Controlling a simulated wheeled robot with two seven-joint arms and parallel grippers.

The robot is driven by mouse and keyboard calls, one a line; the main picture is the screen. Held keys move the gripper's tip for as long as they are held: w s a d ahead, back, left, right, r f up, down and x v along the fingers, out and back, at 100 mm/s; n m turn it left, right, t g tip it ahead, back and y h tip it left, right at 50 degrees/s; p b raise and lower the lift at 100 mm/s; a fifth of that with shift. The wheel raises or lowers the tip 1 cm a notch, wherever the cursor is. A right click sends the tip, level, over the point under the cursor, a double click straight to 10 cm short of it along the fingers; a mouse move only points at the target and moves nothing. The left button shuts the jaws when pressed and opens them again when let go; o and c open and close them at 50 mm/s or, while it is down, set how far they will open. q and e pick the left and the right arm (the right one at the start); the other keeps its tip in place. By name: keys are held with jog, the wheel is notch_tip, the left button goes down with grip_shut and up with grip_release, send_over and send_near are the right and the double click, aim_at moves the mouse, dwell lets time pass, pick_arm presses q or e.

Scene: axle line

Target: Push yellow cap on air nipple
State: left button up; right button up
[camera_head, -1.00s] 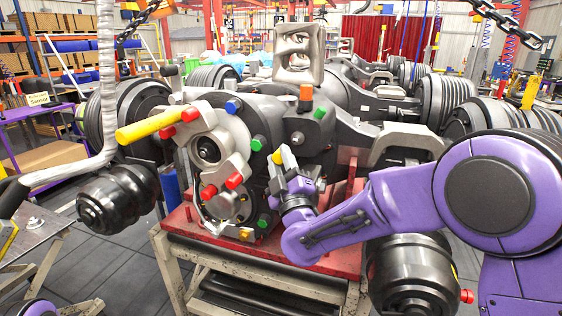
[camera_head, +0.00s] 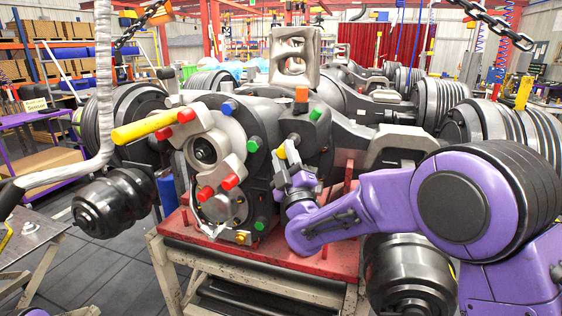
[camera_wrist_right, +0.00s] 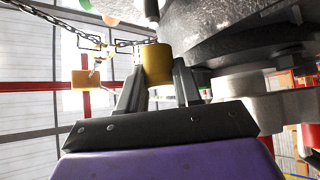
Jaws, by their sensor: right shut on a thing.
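My right gripper (camera_head: 288,164) is in front of the dark axle housing (camera_head: 291,130), beside its round flange. It is shut on a small yellow cap (camera_head: 281,153). In the right wrist view the yellow cap (camera_wrist_right: 156,64) stands up between the two dark fingers (camera_wrist_right: 158,92), its upper part clear of them. The cap's top is close to dark and grey housing parts, and I cannot tell whether it touches them. I cannot make out the air nipple in either view. My left gripper is not in view.
Red caps (camera_head: 206,194), green caps (camera_head: 253,146) and a blue cap (camera_head: 228,108) sit on the housing. A yellow bar (camera_head: 142,129) sticks out left. Red posts (camera_head: 349,174) rise from the red stand (camera_head: 290,259) near my right forearm. A chain (camera_wrist_right: 86,36) hangs in the wrist view.

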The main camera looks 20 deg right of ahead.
jog(key=shift+w+d, duration=0.5)
jog(key=shift+w, duration=0.2)
jog(key=shift+b, duration=0.35)
jog(key=shift+w, duration=0.1)
dwell(0.6)
jog(key=shift+w+d+b, duration=0.15)
jog(key=shift+w+d, duration=0.4)
jog(key=shift+w, duration=0.2)
jog(key=shift+w+d+b, duration=0.15)
jog(key=shift+w+d, duration=0.35)
jog(key=shift+w, duration=0.2)
